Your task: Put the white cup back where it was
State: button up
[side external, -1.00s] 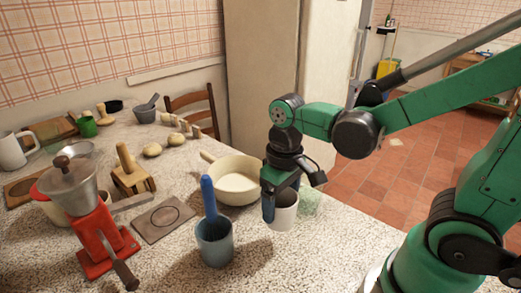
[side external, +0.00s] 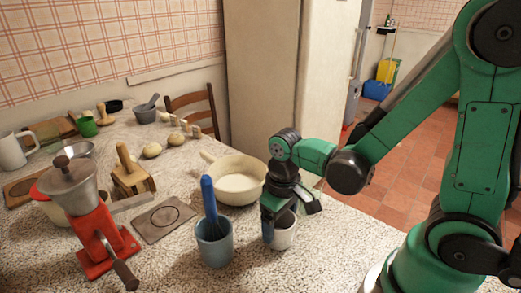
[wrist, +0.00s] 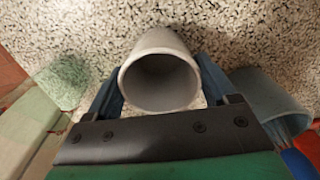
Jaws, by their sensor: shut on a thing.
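The white cup (side external: 287,237) is upright near the right edge of the speckled table, just right of the blue-grey cup with the blue-handled whisk. My gripper (side external: 270,226) is shut on it, and a finger covers part of its left side. In the wrist view the cup's open mouth (wrist: 160,82) faces the camera, empty, with a blue finger on each side. Its base is at or very near the tabletop; I cannot tell whether it touches.
The blue-grey cup (side external: 214,247) stands close to the left. A cream pan (side external: 238,185) is behind. A flat square board with a circle (side external: 164,221) and a red grinder (side external: 100,240) are further left. A pale green patch (wrist: 65,82) lies beside the cup in the wrist view.

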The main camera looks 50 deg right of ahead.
jog(key=shift+f, duration=0.2)
jog(key=o, duration=1.2)
jog(key=shift+r, duration=0.1)
jog(key=r+t, duration=0.2)
jog(key=r, duration=0.1)
jog(key=w+r+t, duration=0.1)
jog(key=r+t, duration=0.1)
jog(key=r, duration=0.2)
jog(key=w+d+r+t, duration=0.1)
jog(key=r+t, duration=0.2)
jog(key=r, duration=0.1)
